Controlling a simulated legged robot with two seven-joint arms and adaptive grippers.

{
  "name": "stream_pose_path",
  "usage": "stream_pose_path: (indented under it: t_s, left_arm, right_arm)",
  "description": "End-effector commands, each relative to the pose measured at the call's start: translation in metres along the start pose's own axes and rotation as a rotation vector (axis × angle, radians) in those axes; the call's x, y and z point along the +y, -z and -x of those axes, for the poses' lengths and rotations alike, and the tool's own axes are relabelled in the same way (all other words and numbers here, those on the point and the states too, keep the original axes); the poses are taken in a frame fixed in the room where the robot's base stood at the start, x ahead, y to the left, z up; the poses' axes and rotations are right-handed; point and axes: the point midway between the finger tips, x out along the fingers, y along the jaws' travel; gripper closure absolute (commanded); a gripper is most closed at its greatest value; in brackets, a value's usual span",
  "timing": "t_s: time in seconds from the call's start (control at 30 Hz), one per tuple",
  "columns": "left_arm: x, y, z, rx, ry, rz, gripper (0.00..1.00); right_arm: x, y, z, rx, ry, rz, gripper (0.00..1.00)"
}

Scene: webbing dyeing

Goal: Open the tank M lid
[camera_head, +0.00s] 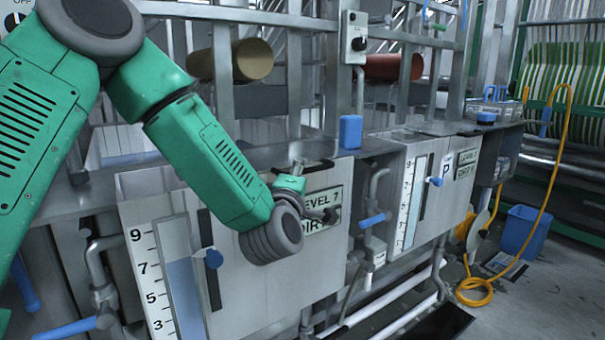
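The near tank (150,215) has a grey front panel, a level scale and a sign reading "LEVEL 7", with a partly hidden second line. No letter M is readable; my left arm covers part of this panel. A dark handle-like bar (318,167) lies at the tank's top edge, perhaps on its lid, which looks flat. My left gripper (308,190) is beside this bar and in front of the sign, mostly hidden behind my wrist. I cannot tell whether its fingers touch the bar or are open. My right gripper is out of view.
A second tank (432,205) marked P stands to the right. Pipes with blue handles (374,220) stick out below. A yellow hose (545,205) and blue bin (524,231) are at right, near open floor.

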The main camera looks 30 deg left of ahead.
Motion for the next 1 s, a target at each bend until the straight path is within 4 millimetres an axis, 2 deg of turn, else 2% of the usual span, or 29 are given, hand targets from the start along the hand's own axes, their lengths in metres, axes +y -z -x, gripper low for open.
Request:
stream_pose_path:
  t_s: [0.2,0.47,0.5,0.57,1.0]
  left_arm:
    - [0.006,-0.01,-0.011,-0.005,-0.006,-0.01,0.68]
    - [0.0,-0.001,-0.015,-0.004,0.0,0.0,0.68]
    - [-0.001,0.0,-0.015,-0.003,0.001,0.001,0.82]
    - [-0.002,0.002,-0.016,-0.003,0.001,0.003,1.0]
    - [-0.002,-0.001,-0.014,0.0,0.006,-0.004,1.0]
  right_arm:
    - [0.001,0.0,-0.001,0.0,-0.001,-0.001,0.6]
    - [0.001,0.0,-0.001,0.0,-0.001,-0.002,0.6]
    - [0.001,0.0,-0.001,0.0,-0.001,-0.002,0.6]
    - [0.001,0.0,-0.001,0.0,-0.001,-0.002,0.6]
    - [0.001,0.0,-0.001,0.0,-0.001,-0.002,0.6]
